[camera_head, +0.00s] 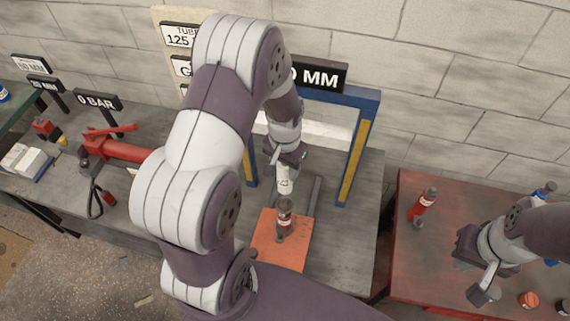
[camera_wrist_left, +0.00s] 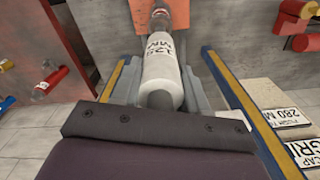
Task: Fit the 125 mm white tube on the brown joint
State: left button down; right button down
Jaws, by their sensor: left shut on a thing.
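The white tube (camera_head: 285,186) is held upright by my left gripper (camera_head: 287,168) in the head view. In the left wrist view the white tube (camera_wrist_left: 161,72), lettered 125 MM, lies between the two fingers. The brown joint (camera_head: 284,217) stands on an orange plate (camera_head: 262,252), directly below the tube. The joint also shows past the tube's far end in the left wrist view (camera_wrist_left: 160,13). The tube's lower end is at or close to the joint's top; I cannot tell whether they touch. My right gripper (camera_head: 484,289) is off to the right, its finger gap unclear.
A blue and yellow frame (camera_head: 354,150) stands behind the tube. A red tool (camera_head: 118,149) lies on the grey bench at left. A red table (camera_head: 405,245) at right bears a red bottle (camera_head: 424,203) and an orange cap (camera_head: 529,299). Bare grey bench lies right of the plate.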

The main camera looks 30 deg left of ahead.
aim_at(285, 178)
pick_arm(q)
notch_tip(285, 178, down, 5)
jog(key=b, duration=0.3)
jog(key=shift+s+r, duration=0.1)
jog(key=shift+s, duration=0.05)
dwell(0.5)
dwell(1.0)
jog(key=shift+f+b, duration=1.25)
jog(key=shift+f, duration=0.85)
jog(key=c, duration=0.5)
grip_release()
